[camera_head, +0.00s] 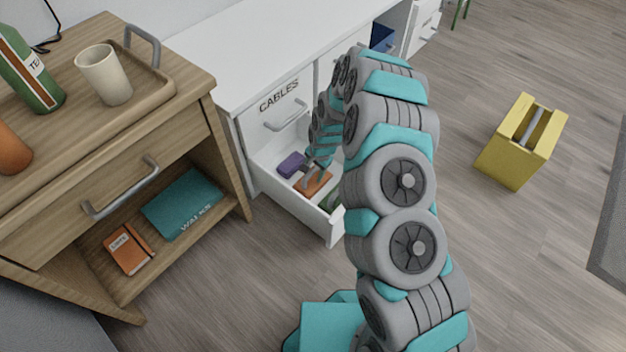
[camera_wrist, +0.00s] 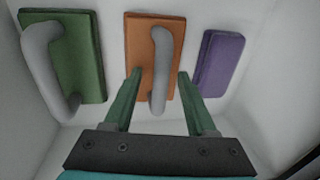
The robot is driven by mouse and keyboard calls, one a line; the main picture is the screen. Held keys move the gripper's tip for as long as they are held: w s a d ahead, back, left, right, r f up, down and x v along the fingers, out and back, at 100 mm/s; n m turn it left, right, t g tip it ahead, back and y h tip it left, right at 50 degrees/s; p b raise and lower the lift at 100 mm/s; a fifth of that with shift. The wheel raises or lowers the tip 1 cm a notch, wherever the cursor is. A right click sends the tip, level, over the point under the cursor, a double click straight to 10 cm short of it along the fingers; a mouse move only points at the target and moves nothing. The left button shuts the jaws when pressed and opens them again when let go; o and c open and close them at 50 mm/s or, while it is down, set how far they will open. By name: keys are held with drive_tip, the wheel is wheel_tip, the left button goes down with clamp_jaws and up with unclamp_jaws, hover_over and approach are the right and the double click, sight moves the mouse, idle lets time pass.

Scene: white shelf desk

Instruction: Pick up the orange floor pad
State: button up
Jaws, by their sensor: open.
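A grey curved handle stands up from the pad. In the head view the pad (camera_head: 318,187) is partly covered by my gripper (camera_head: 312,170). In the wrist view my gripper (camera_wrist: 160,73) is open, with one green finger on each side of the grey handle. The fingers look apart from the handle. How far the fingertips are above the pad I cannot tell.
A green pad (camera_wrist: 85,75) with a grey handle and a purple block (camera_wrist: 222,60) flank the orange pad in the drawer. Drawer walls are close around. A wooden cabinet (camera_head: 200,90) stands left. A yellow caddy (camera_head: 505,160) stands on open floor at right.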

clamp_jaws()
idle(0.4)
